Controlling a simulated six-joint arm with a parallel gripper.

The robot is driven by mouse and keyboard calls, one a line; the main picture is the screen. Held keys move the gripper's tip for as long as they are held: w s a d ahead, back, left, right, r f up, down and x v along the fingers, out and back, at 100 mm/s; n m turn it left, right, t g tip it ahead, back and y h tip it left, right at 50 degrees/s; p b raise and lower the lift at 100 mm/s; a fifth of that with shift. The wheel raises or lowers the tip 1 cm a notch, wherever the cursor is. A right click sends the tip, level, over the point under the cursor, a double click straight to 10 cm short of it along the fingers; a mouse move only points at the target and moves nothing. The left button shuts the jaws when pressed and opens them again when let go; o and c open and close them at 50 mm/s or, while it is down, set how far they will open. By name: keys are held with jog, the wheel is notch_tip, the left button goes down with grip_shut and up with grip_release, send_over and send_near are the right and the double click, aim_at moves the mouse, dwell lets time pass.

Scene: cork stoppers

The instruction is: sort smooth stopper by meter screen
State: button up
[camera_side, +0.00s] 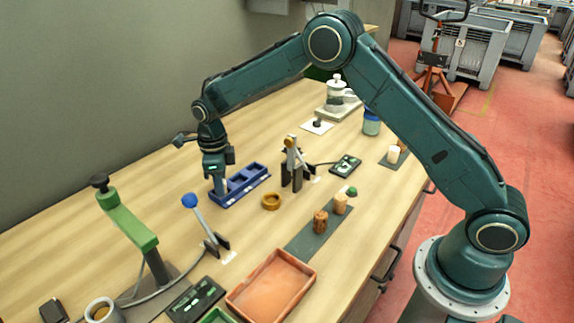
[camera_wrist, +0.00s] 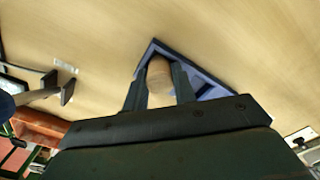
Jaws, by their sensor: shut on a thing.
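My gripper (camera_side: 219,188) is at the left end of the blue compartment tray (camera_side: 257,180). In the wrist view my gripper (camera_wrist: 158,85) is shut on a smooth tan stopper (camera_wrist: 159,72), with the blue tray (camera_wrist: 205,85) behind it. I cannot tell whether the stopper touches the tray's floor. A meter with a lit screen (camera_side: 345,165) lies right of the tray, and another meter (camera_side: 195,299) lies at the front. Their readings are too small to make out. A dark brown stopper (camera_side: 320,222) and a lighter stopper (camera_side: 340,203) stand on a grey mat (camera_side: 302,246).
A blue-knobbed lever stand (camera_side: 205,224) is in front of the tray; another lever stand (camera_side: 292,165) is right of it. A green press (camera_side: 130,220), an orange tray (camera_side: 270,286) and a pale stopper (camera_side: 394,154) are farther out.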

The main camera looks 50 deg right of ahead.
jog(key=shift+s+f, duration=0.1)
jog(key=shift+f, duration=0.3)
jog(key=o, duration=0.9)
jog(key=shift+o, duration=1)
jog(key=shift+s+a, duration=0.1)
jog(key=shift+r, duration=0.1)
notch_tip(320, 180, up, 14)
jog(key=shift+w+d+r, duration=0.25)
jog(key=shift+d, duration=0.1)
